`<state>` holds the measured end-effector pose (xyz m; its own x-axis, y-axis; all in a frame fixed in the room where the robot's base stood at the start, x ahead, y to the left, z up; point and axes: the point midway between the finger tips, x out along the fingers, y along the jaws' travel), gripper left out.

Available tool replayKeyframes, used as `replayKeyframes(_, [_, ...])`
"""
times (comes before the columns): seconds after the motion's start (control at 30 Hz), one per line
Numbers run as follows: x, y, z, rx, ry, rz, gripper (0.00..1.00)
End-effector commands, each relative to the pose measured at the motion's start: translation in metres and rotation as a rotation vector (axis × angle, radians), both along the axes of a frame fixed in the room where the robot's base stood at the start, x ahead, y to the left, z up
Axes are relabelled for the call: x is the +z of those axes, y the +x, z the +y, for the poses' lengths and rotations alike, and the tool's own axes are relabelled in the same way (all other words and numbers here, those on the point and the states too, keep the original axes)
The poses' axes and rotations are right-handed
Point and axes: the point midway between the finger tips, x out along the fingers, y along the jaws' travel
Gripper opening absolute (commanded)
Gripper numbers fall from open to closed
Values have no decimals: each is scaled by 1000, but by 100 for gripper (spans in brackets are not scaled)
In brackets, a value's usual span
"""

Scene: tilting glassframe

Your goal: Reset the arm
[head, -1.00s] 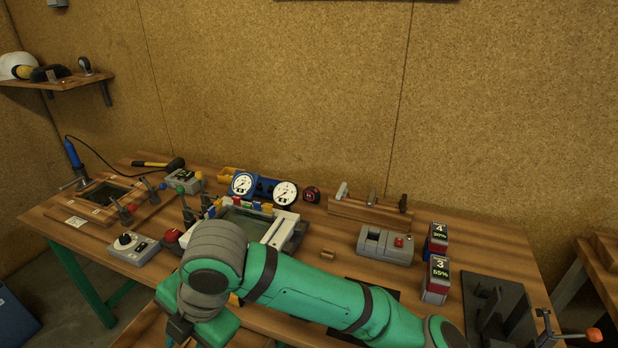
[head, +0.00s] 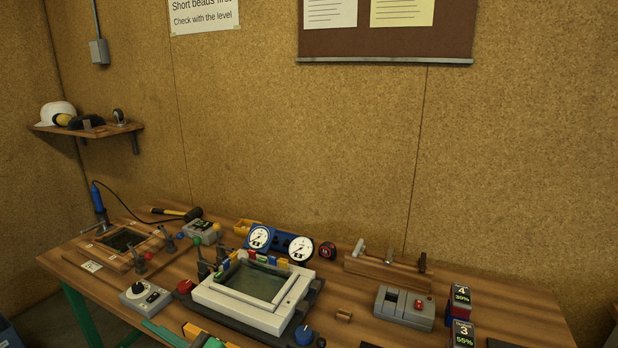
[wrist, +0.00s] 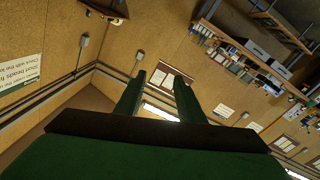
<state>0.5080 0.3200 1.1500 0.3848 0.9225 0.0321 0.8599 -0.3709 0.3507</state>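My gripper (wrist: 158,77) shows in the wrist view with its two green fingers spread apart and nothing between them. It is tilted, facing the room's walls, with no bench surface near the fingertips. My gripper cannot be made out in the head view. The white frame with a glass pane (head: 262,318) sits on the bench, with coloured pieces along its back edge.
A shelf (head: 88,130) hangs at left.

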Motion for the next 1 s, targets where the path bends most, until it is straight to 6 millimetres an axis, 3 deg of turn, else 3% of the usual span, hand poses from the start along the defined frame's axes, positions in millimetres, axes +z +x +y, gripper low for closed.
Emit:
replayKeyframes(0.27, [-38,22,-38,-239,240,189,35])
replayKeyframes(0.53, [-99,22,-90,-483,396,343,35])
replayKeyframes(0.77, [-160,-2,-139,-692,465,441,35])
replayKeyframes(1.0, [-220,-50,-190,-894,475,503,35])
